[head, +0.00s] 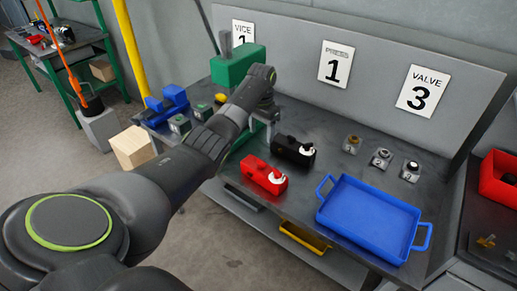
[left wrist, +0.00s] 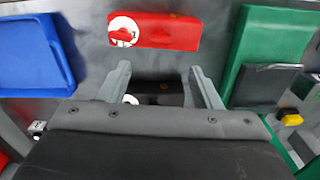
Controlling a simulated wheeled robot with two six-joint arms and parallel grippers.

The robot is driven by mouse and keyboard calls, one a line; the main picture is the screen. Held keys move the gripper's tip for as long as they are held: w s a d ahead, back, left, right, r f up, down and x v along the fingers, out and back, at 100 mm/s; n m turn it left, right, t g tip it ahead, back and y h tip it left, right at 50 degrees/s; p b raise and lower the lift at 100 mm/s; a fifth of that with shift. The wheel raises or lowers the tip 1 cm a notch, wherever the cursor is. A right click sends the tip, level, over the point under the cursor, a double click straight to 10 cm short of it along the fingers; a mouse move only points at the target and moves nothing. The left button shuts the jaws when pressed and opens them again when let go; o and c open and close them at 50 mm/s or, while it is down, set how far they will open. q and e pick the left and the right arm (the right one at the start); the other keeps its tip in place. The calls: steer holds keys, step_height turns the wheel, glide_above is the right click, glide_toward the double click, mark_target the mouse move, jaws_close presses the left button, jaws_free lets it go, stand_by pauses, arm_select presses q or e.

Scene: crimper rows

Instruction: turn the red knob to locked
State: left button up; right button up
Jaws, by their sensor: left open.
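A red block (head: 264,176) lies on the bench with a pale round dial at its right end; in the left wrist view the block (left wrist: 165,32) is at the top. A small red knob (left wrist: 122,33) shows on its white dial there. The knob's pointing direction is too small to read. A black block (head: 293,150) with a similar white dial stands behind the red one. My left gripper (left wrist: 159,68) is open and empty, with its fingers on either side of the black block in the left wrist view and apart from the red block. My right gripper is out of view.
A blue tray (head: 372,215) lies right of the blocks. A green vice (head: 237,66) stands at the back left, near my left arm. Several small fittings (head: 381,158) sit near the valve sign (head: 423,89). Bare bench shows between the blocks and the fittings.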

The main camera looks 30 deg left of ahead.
arm_select(q)
steer(key=shift+w+a+r, duration=0.1)
steer(key=shift+r, duration=0.95)
steer(key=shift+w+r, duration=0.1)
steer(key=shift+r, duration=0.9)
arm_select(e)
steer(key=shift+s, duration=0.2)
arm_select(q)
steer(key=shift+f, duration=0.1)
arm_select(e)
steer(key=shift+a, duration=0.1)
